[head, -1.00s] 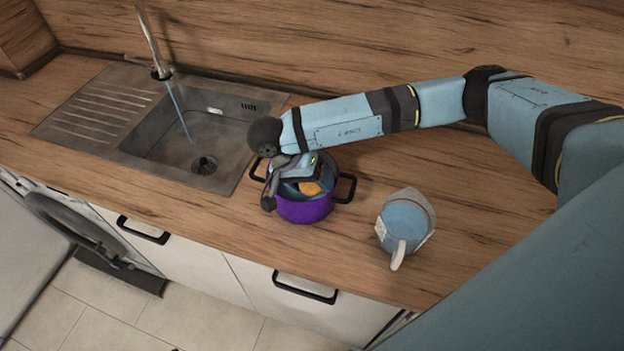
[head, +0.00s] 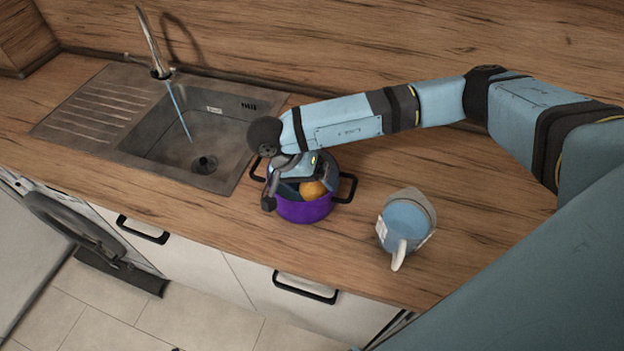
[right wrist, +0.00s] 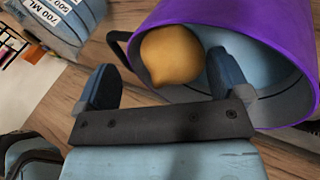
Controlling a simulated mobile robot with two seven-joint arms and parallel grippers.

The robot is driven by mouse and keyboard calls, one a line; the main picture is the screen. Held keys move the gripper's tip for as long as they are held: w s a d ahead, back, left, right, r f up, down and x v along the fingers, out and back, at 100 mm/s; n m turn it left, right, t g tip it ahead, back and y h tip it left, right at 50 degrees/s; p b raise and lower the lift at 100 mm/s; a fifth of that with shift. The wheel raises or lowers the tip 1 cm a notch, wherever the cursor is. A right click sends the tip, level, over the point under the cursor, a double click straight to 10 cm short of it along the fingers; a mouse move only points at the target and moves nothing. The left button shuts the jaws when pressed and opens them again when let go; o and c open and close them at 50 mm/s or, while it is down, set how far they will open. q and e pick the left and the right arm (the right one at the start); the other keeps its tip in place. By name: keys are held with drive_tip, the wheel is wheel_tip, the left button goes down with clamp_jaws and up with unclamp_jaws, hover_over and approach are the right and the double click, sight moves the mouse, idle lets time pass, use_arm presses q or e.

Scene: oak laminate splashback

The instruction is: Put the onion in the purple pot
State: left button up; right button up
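The purple pot (head: 304,211) stands on the counter between the sink and a jug. The yellow-orange onion (head: 312,189) shows inside the pot's rim. My right gripper (head: 308,182) reaches down over the pot, hiding part of its rim and inside. In the right wrist view the two blue fingers (right wrist: 165,82) are spread wide. The onion (right wrist: 172,55) lies between and beyond their tips, close to the right-hand finger, with a gap to the left-hand one. The pot (right wrist: 190,12) opens towards that camera, its inside bluish. My left gripper is not in view.
A measuring jug (head: 407,222) with bluish contents stands right of the pot. The sink (head: 160,120) with a running tap (head: 150,45) is at the left. The pot's black handles (head: 347,187) stick out sideways. The counter behind the jug is clear.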

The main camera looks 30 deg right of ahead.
use_arm(q)
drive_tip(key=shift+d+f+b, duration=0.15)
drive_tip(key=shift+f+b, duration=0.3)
drive_tip(key=shift+b, duration=0.5)
use_arm(e)
drive_tip(key=v, duration=1.2)
drive_tip(key=shift+r, duration=0.25)
drive_tip(key=shift+s, duration=0.1)
